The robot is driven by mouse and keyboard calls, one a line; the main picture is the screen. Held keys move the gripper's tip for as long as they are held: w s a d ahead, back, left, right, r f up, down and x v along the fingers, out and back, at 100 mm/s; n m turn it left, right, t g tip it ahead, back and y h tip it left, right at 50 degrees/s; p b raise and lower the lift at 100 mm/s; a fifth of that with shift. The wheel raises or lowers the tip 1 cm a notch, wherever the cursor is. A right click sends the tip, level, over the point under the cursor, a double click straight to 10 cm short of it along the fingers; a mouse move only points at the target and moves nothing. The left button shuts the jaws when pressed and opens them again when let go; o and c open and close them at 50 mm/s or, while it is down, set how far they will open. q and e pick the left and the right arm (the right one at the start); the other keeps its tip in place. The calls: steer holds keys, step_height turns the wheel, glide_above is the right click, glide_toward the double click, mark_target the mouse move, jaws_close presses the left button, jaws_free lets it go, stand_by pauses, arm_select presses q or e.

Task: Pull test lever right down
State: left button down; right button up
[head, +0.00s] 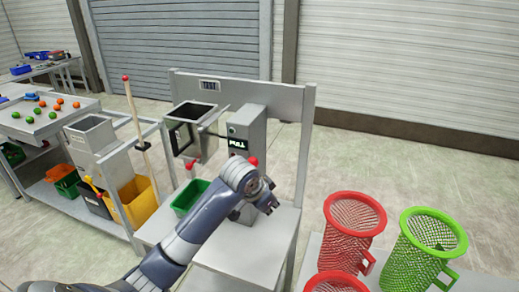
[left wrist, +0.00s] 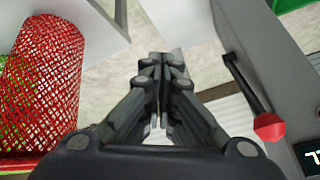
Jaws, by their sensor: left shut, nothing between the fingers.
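The test lever (head: 253,161) has a red ball knob and shows beside the grey test unit (head: 247,130), just behind my left wrist, which hides part of it. In the left wrist view the lever (left wrist: 268,126) has a dark rod and a red knob, to the right of the fingers and apart from them. My left gripper (head: 273,206) is in front of the unit. Its fingers (left wrist: 163,85) are shut with nothing between them. My right gripper is in neither view.
A dark-framed box (head: 181,137) and a green bin (head: 188,197) are left of the unit. Red (head: 354,228) and green (head: 424,249) mesh baskets stand at the right. A sorting bench (head: 48,117) with small balls is at the far left.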

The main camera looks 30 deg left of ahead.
arm_select(q)
steer(key=w+a+r+t, duration=0.1)
steer(key=w+a+r, duration=0.2)
steer(key=r, duration=0.6)
steer(key=w+a+r+n+t, duration=0.1)
steer(key=w+a+r, duration=0.3)
steer(key=r, duration=0.5)
steer(key=a, duration=0.2)
steer(key=shift+w+a, duration=0.2)
steer(key=shift+a, duration=0.2)
steer(key=shift+w, duration=0.1)
steer(key=p+x, duration=0.5)
steer(key=x, duration=0.5)
steer(key=s, duration=0.1)
steer(key=s+f+p, duration=0.1)
steer(key=s+a, duration=0.1)
steer(key=shift+s+f, duration=0.15)
steer(key=shift+s, duration=0.2)
steer(key=shift+f, duration=0.1)
